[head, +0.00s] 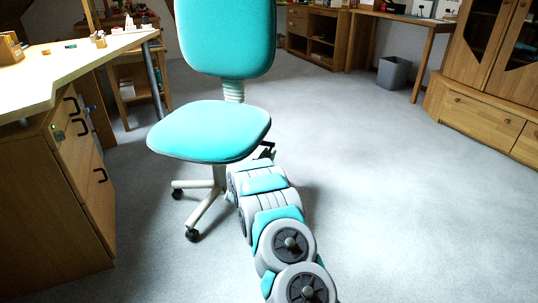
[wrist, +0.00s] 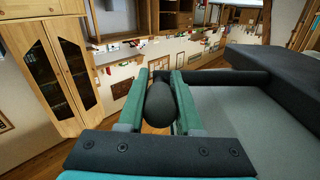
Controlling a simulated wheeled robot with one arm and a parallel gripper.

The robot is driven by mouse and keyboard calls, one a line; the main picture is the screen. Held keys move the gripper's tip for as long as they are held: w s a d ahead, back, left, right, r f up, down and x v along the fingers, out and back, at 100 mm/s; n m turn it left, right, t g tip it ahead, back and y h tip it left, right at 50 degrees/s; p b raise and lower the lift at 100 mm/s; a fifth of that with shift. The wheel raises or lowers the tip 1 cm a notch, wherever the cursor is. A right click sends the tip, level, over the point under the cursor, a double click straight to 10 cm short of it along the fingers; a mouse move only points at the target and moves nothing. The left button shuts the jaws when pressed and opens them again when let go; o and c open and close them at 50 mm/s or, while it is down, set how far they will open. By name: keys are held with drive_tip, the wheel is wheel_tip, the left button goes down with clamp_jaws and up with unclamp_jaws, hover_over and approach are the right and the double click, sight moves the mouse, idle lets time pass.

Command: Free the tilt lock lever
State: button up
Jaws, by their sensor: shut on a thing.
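The tilt lock lever (wrist: 161,106) shows in the wrist view as a dark rounded knob. It lies between the two green fingers of my gripper (wrist: 160,76), which is shut on it. A dark bar (wrist: 228,77) runs right from beside the fingers to the dark underside of the seat. In the head view the turquoise office chair (head: 208,131) stands upright on its wheeled base. My gripper (head: 267,150) is at the right edge of its seat, small and mostly hidden by my arm. The lever cannot be made out clearly there.
A desk (head: 75,62) with drawers (head: 85,150) stands left of the chair. A grey bin (head: 394,73) and a wooden cabinet (head: 480,60) are at the back right. The grey carpet right of the chair is clear.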

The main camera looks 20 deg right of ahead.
clamp_jaws()
idle(0.8)
